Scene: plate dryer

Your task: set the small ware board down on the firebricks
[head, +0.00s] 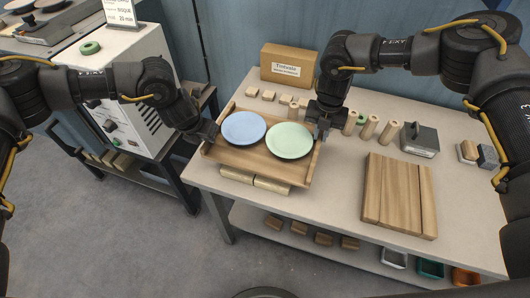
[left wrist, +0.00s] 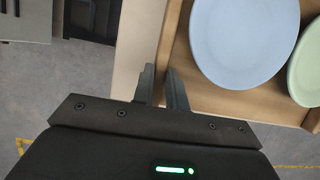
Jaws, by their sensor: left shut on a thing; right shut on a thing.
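The small ware board (head: 240,161) is a wooden tray with low side walls, roughly level above the table's left end. A blue plate (head: 244,128) and a pale green plate (head: 290,141) lie on it side by side. Two cream firebricks (head: 237,175) (head: 272,186) show below the board's front edge; I cannot tell whether the board touches them. My left gripper (head: 208,134) is shut on the board's left wall, and its fingers (left wrist: 164,82) show at that wall in the left wrist view. My right gripper (head: 321,130) is shut on the board's right side.
Small wooden blocks (head: 268,95), a cardboard box (head: 287,66) and upright wooden cylinders (head: 369,129) stand behind the board. A slatted wooden board (head: 393,197) lies to the right. A white kiln-like box (head: 118,80) stands at left. Bare table lies between the two boards.

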